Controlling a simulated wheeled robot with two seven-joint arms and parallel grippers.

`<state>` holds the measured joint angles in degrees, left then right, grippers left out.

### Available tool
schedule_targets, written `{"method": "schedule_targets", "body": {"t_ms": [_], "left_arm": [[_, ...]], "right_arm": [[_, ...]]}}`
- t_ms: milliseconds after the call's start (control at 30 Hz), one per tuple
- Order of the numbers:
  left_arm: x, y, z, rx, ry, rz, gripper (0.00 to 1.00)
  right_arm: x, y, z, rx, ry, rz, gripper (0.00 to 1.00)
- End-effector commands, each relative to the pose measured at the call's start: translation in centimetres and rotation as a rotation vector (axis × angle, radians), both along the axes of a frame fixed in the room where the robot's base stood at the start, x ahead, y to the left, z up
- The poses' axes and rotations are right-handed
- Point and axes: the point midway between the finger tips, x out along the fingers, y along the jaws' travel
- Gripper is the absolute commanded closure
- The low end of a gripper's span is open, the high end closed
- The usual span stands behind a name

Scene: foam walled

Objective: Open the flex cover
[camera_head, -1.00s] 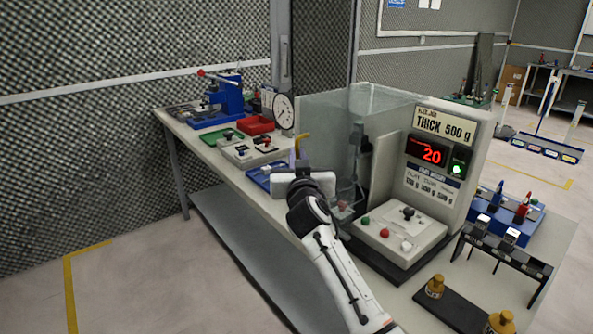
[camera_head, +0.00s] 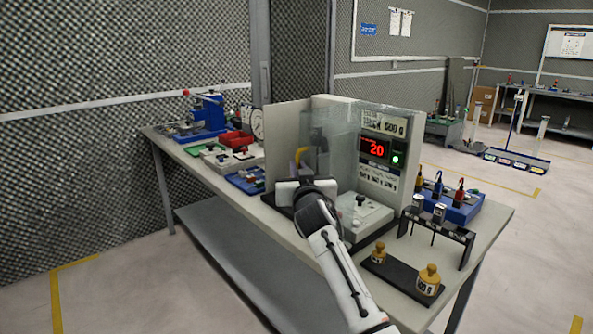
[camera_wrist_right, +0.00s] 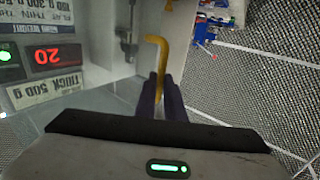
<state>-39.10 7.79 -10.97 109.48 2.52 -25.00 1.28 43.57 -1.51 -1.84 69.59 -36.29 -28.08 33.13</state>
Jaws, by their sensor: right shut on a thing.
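The clear flex cover (camera_head: 340,140) stands on the white test machine on the bench. Its see-through pane overlaps part of the machine's front and sign. A yellow hooked handle (camera_head: 301,154) shows at its left side, and also in the right wrist view (camera_wrist_right: 158,52). My right gripper (camera_head: 296,171) is shut on the handle's lower part, with its dark purple fingers (camera_wrist_right: 160,90) on both sides. Its wrist hides part of the machine's base. The pane's exact opening angle is hard to tell. My left gripper is not in view.
The red display (camera_head: 375,148) reads 20. Brass weights (camera_head: 428,280) stand on a black plate at the bench's front right, near a black rack (camera_head: 437,230) and blue tray (camera_head: 455,205). Small trays and a blue press (camera_head: 208,115) stand farther left.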

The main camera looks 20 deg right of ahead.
Motion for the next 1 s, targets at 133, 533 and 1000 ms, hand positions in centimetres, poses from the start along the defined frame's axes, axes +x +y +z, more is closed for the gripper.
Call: {"method": "schedule_targets", "body": {"t_ms": [133, 533, 1000], "left_arm": [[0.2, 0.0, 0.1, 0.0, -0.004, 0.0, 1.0], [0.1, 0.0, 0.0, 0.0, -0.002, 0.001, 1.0], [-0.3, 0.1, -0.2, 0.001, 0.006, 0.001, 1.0]], "right_arm": [[0.0, 0.0, 0.0, 0.0, 0.0, 0.0, 1.0], [0.0, 0.0, 0.0, 0.0, 0.0, 0.0, 0.72], [-3.4, 0.9, -0.1, 0.001, -0.001, 0.002, 0.72]]}}
